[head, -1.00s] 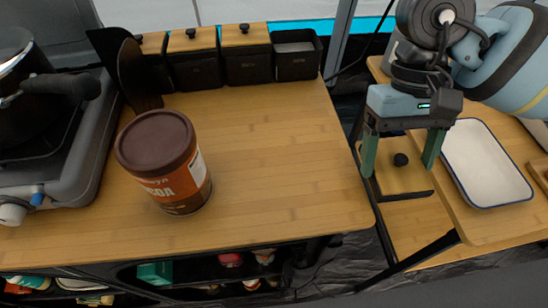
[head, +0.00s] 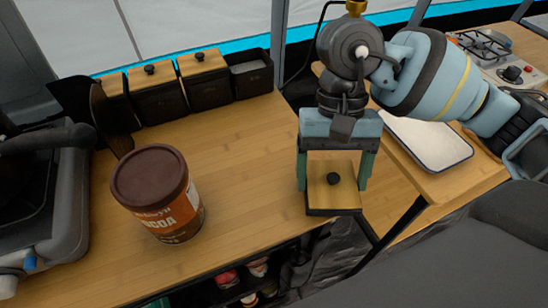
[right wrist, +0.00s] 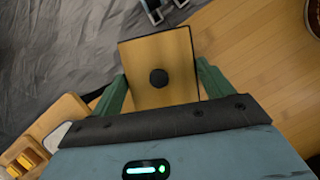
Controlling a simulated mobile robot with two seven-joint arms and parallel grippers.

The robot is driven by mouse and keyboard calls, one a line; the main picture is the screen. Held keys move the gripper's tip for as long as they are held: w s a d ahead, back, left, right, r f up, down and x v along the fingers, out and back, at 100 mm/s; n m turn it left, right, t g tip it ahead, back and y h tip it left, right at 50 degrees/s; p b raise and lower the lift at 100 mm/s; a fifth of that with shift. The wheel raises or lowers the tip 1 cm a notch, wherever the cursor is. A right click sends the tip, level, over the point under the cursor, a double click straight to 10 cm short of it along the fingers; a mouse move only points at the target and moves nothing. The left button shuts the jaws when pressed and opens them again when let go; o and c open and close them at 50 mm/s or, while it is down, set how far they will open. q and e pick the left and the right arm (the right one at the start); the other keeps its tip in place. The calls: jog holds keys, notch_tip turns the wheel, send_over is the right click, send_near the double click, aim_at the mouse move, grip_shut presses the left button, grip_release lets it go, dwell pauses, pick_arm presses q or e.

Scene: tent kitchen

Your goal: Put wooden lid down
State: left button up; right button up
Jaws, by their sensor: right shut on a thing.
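The wooden lid (head: 345,196) is a square light-wood piece with a dark rim and a round black knob. My right gripper (head: 333,172) points down with its two green fingers at opposite sides of the lid, shut on it. The lid is held about level near the right edge of the wooden counter (head: 245,165); its height above it is hard to tell. The right wrist view also shows the lid (right wrist: 150,55) between the fingers, with counter on one side and grey fabric on the other. My left gripper is not in view.
A cocoa tin (head: 160,205) stands on the counter's left. Dark canisters with wooden lids (head: 205,85) line the back; the rightmost canister (head: 253,75) is open. A white tray (head: 430,145) lies on the right table. The counter's middle is clear.

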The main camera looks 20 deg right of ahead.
pick_arm(q)
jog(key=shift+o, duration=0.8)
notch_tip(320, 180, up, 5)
jog(key=p, duration=0.5)
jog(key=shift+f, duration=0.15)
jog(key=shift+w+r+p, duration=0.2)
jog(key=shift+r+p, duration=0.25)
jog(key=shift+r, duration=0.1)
pick_arm(e)
jog(key=s+a+r+m+t+y, duration=0.3)
jog(key=s+m, duration=0.3)
jog(key=m, duration=0.7)
jog(key=shift+s+a+r+t, duration=0.35)
jog(key=shift+a+t, duration=0.15)
